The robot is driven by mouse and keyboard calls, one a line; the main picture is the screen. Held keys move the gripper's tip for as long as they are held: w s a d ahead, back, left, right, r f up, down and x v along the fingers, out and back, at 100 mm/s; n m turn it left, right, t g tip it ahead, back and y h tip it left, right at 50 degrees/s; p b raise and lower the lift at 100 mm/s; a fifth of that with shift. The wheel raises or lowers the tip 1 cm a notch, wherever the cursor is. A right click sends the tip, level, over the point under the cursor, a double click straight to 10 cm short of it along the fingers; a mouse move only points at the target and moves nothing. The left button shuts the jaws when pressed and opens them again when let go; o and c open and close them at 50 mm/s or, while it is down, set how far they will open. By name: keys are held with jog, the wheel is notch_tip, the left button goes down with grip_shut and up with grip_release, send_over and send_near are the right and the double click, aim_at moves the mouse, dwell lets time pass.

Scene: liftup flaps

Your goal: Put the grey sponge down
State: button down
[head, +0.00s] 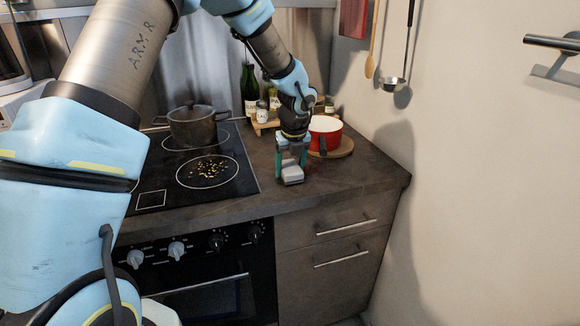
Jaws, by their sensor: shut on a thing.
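The grey sponge (292,175) is at the lower end of my gripper (291,168), near the front of the dark counter (345,183), right of the cooktop. My gripper points down and is shut on the sponge, with a teal-sided finger on each side of it. The sponge is at or just above the counter; I cannot tell whether it touches.
A cooktop (150,178) with scattered yellowish bits (208,170) and a grey lidded pot (192,128) lies left. A red pot (326,131) on a round wooden board (343,149) stands close behind right. Bottles (249,92) stand behind. The counter's front right is clear.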

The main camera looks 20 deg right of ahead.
aim_at(293, 171)
jog(key=shift+f, duration=0.2)
jog(key=shift+c, duration=1.6)
grip_release()
jog(key=shift+o, duration=1.4)
jog(key=shift+a+f, duration=0.1)
jog(key=shift+r, duration=0.45)
jog(key=b+v, duration=0.1)
jog(key=v, duration=1.1)
jog(key=shift+r, duration=0.3)
